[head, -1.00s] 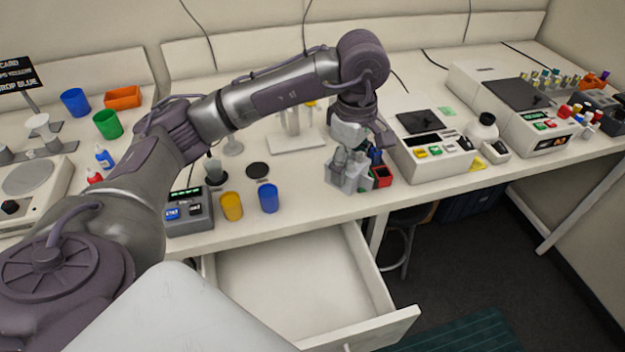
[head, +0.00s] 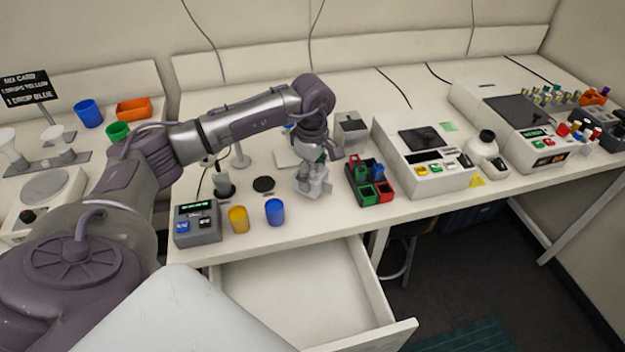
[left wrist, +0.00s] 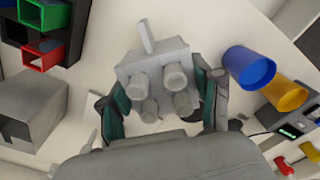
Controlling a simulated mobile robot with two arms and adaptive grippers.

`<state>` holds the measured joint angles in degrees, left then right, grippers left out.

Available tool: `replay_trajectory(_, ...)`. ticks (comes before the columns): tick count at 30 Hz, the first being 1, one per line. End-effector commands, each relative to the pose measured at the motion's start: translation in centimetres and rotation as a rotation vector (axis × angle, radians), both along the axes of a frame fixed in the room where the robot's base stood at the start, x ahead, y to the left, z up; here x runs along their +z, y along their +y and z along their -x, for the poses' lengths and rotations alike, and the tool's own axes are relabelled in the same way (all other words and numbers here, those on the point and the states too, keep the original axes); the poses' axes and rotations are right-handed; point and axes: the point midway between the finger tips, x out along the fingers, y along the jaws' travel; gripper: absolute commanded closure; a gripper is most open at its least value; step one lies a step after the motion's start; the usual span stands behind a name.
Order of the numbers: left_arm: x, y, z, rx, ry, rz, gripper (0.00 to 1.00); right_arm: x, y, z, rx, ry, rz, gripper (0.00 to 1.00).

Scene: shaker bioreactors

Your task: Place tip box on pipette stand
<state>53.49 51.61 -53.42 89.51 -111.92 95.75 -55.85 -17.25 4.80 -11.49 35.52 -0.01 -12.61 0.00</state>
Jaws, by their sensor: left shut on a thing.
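My left gripper (head: 313,172) is shut on a pale grey block with several round studs, which I take as the tip box (head: 312,187). It seems to be held above the bench. In the left wrist view the tip box (left wrist: 155,72) sits between the two fingers (left wrist: 165,100), studs facing the camera. The pipette stand's white base (head: 285,158) shows just behind and left of the gripper. Its upper part is mostly hidden by my arm. My right gripper is not in view.
A rack of red, green and blue bins (head: 370,182) stands right of the gripper, a grey box (head: 350,130) behind it. A blue cup (head: 275,211) and a yellow cup (head: 239,219) stand left. An open drawer (head: 300,290) juts out below the bench.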

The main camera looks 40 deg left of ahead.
Motion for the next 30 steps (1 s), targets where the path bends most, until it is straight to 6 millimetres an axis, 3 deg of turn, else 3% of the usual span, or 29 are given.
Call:
replay_trajectory(6,-2.7,-0.1,0.1,0.001,0.003,0.001,0.72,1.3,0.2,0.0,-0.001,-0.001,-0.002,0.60)
replay_trajectory(18,-3.5,-0.1,0.1,0.000,0.001,0.000,0.72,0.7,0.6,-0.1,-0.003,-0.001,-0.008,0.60)
replay_trajectory(19,-3.4,-0.1,0.1,0.000,0.002,0.000,0.31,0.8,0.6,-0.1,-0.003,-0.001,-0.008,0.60)
replay_trajectory(21,-3.3,-0.1,0.1,0.000,0.002,0.000,0.19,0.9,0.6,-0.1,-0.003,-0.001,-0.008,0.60)
replay_trajectory(23,-3.3,-0.1,0.1,0.000,0.002,0.000,0.11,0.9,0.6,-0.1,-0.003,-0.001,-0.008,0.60)
replay_trajectory(30,-3.3,-0.1,0.1,0.000,0.002,0.000,0.11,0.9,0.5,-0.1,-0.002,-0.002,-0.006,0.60)
